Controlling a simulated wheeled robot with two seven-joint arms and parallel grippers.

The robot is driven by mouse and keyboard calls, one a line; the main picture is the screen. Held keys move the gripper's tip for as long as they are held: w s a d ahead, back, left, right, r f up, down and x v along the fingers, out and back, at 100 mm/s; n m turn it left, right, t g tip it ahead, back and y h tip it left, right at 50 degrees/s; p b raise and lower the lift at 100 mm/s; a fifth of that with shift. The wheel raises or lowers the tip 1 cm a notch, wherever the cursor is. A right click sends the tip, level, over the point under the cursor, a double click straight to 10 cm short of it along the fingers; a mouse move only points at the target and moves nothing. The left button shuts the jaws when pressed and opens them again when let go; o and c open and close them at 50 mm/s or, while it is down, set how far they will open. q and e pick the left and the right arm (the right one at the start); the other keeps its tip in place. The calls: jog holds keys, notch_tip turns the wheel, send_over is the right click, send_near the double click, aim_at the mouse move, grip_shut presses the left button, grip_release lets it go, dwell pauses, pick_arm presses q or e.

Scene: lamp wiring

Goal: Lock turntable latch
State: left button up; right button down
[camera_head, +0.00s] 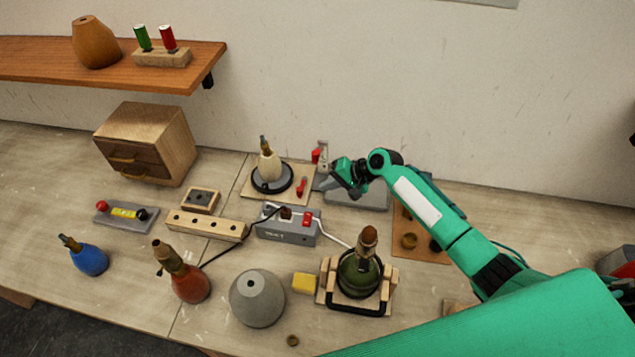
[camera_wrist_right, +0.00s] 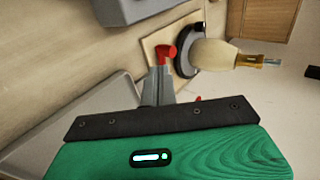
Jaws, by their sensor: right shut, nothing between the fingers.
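The turntable (camera_head: 286,186) is a dark disc on a light wooden board (camera_head: 250,192) at the back middle of the bench. A cream bottle-shaped lamp base (camera_head: 268,167) stands upright on it. The red latch handle (camera_head: 301,186) is at the board's right side; it also shows in the right wrist view (camera_wrist_right: 165,52). My right gripper (camera_head: 320,182) is just right of the latch, shut and empty. In the right wrist view its grey fingertips (camera_wrist_right: 160,72) are right by the red handle; I cannot tell whether they touch. My left gripper is out of view.
A grey device with a red part (camera_head: 320,155) stands behind my right gripper. A grey switch box (camera_head: 288,228) with cables is in front of the board. A green bottle in a wooden cradle (camera_head: 327,280) stands nearer. A drawer box (camera_head: 150,140) is at the left.

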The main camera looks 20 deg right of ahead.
jog(key=p+v, duration=0.3)
jog(key=v, duration=0.3)
jog(key=shift+d+r, duration=0.2)
jog(key=shift+d, duration=0.05)
